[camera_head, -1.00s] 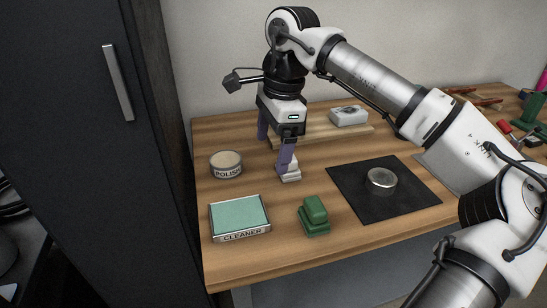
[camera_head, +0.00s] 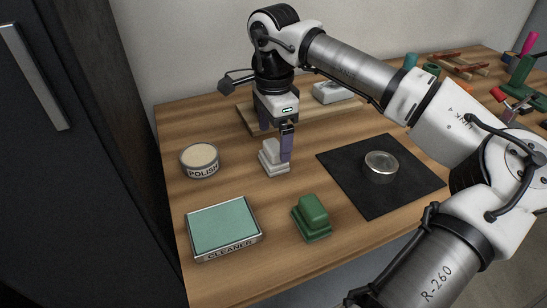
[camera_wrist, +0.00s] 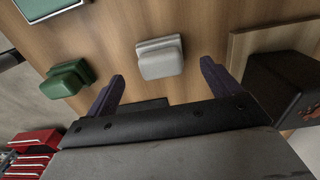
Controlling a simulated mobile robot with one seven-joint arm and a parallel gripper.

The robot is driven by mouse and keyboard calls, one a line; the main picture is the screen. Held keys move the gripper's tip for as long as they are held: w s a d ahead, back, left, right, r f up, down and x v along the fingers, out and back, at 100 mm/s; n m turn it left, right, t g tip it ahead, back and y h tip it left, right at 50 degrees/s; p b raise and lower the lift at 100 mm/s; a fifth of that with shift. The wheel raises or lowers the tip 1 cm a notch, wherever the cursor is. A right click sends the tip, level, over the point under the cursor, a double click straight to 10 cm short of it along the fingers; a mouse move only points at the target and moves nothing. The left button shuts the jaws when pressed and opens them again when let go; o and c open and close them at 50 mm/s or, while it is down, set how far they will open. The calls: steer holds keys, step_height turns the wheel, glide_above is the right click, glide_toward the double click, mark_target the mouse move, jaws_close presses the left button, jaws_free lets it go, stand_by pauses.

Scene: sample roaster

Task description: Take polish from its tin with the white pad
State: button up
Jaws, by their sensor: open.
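The white pad (camera_head: 272,157) stands on the wooden table, right of the polish tin. It also shows in the wrist view (camera_wrist: 160,57), ahead of and between my fingers. My gripper (camera_head: 275,138) points down at the pad with its purple fingers apart. In the wrist view my gripper (camera_wrist: 162,85) is open and nothing is held. In the head view one finger covers part of the pad's right side; I cannot tell whether it touches. The round polish tin (camera_head: 200,160), labelled POLISH, is open with a pale tan surface, left of the pad.
A green pad (camera_head: 312,217) and the CLEANER tray (camera_head: 224,228) are nearer the front. A round metal piece (camera_head: 381,165) sits on a black mat (camera_head: 342,167). A wooden board (camera_head: 243,116) with a grey block (camera_head: 334,92) lies behind my gripper.

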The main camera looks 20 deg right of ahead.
mark_target(274, 145)
step_height(274, 145, down, 6)
steer(key=shift+r+b, duration=0.1)
steer(key=shift+b, duration=0.4)
steer(key=c, duration=1.1)
steer(key=shift+r, duration=0.15)
step_height(274, 145, up, 20)
steer(key=p, duration=0.3)
steer(key=shift+p, duration=0.3)
